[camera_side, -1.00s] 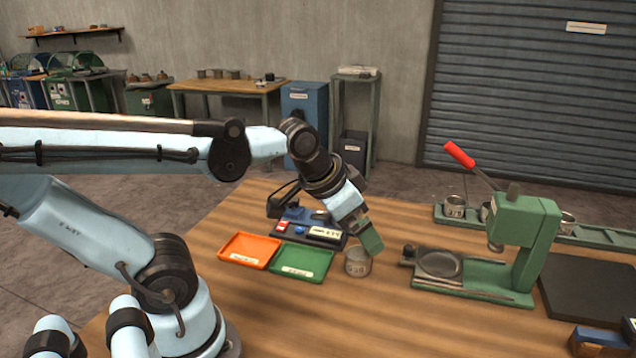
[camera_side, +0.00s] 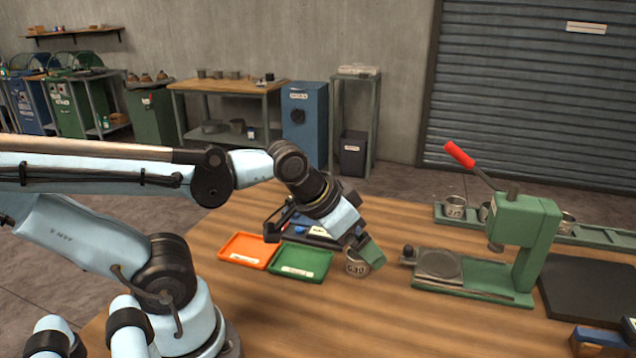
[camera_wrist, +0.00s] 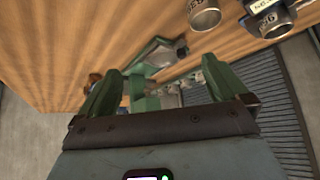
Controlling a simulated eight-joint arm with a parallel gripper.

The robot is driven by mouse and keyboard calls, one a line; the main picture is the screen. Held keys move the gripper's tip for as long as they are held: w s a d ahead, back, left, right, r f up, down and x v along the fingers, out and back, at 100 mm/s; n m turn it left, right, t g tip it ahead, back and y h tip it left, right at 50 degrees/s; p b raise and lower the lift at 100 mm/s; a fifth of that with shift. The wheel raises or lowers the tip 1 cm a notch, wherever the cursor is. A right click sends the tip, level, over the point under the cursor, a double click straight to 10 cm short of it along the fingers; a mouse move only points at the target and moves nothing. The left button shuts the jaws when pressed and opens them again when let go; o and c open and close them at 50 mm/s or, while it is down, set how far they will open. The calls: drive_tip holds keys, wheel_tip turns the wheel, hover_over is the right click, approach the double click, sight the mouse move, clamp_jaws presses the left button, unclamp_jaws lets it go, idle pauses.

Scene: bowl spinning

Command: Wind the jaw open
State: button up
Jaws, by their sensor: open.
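My gripper (camera_side: 370,252) points down over the wooden table beside a metal cup (camera_side: 357,266). In the wrist view my gripper (camera_wrist: 162,85) has its two green fingers spread apart with nothing between them. A dark blue device (camera_side: 305,222) stands behind the coloured trays, largely hidden by my wrist. It also shows at the top right of the wrist view (camera_wrist: 272,20), cut off by the edge. I cannot make out a jaw clearly on it. The metal cup shows apart from the fingers in the wrist view (camera_wrist: 205,15).
An orange tray (camera_side: 247,248) and a green tray (camera_side: 301,261) lie left of the cup. A green press (camera_side: 524,220) with a red-handled lever and a round plate (camera_side: 438,264) stands to the right. Behind it is a green rail (camera_side: 600,234) with cups. Bare table lies in front.

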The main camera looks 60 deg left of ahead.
drive_tip(key=shift+c, duration=0.3)
drive_tip(key=shift+w+a, duration=0.1)
drive_tip(key=shift+c, duration=1.3)
drive_tip(key=w+a+r, duration=0.1)
drive_tip(key=a, duration=0.1)
drive_tip(key=w+a+r+g, duration=0.1)
drive_tip(key=a, duration=0.1)
drive_tip(key=w+a+r+g+y, duration=0.1)
drive_tip(key=a, duration=0.2)
drive_tip(key=shift+w+r, duration=0.2)
drive_tip(key=shift+w, duration=0.05)
drive_tip(key=shift+c, duration=1.4)
drive_tip(key=a+f+n+g+h, duration=0.15)
drive_tip(key=a+g, duration=0.35)
drive_tip(key=a, duration=2.2)
drive_tip(key=shift+y, duration=0.25)
drive_tip(key=f, duration=1.1)
drive_tip(key=shift+s+d+f, duration=0.1)
drive_tip(key=shift+s+f, duration=0.15)
drive_tip(key=shift+f, duration=0.15)
drive_tip(key=shift+c, duration=0.3)
drive_tip(key=c, duration=1)
